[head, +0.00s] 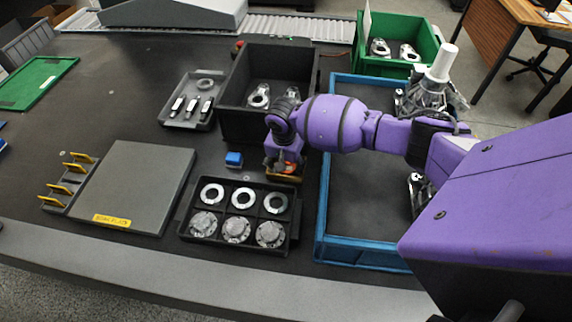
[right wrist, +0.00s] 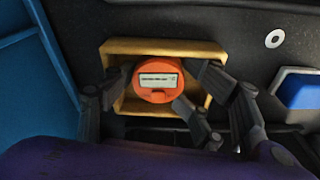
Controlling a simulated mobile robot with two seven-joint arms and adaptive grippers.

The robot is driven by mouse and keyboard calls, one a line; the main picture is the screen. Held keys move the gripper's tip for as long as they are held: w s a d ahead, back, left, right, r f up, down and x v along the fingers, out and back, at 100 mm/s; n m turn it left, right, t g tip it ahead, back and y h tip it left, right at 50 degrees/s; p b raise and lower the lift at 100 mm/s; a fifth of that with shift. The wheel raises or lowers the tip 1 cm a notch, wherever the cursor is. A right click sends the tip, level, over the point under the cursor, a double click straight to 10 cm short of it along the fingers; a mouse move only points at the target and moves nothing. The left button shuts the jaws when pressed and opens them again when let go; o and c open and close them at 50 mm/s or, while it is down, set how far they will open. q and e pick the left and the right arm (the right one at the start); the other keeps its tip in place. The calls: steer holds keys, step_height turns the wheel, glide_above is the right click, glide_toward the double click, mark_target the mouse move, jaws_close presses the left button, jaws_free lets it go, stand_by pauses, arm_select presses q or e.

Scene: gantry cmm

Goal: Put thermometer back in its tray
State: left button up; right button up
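The thermometer is an orange round thing with a white label (right wrist: 156,85) in the right wrist view. It lies within the outline of a yellow wooden tray (right wrist: 150,46). I cannot tell if it rests on the tray floor. In the head view the orange thermometer (head: 288,169) and the tray edge (head: 287,180) show under my right wrist. My right gripper (right wrist: 160,86) points down over the tray, its dark fingers spread around the thermometer, with small gaps visible. Its fingers are mostly hidden in the head view (head: 284,163). My left gripper is not in view.
A blue block (head: 234,159) lies left of the tray. A black parts tray (head: 188,222) with rings and flanges stands in front. A black bin (head: 235,122) is behind, and a blue crate (head: 323,215) is close on the right. A grey plate (head: 135,185) lies left.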

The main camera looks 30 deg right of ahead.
steer(key=shift+s+d+f, duration=0.1)
steer(key=shift+f, duration=0.05)
steer(key=shift+r, duration=0.2)
step_height(320, 180, up, 13)
steer(key=a+p, duration=0.1)
steer(key=shift+s+p, duration=0.2)
steer(key=shift+p, duration=0.2)
steer(key=shift+a+r, duration=0.1)
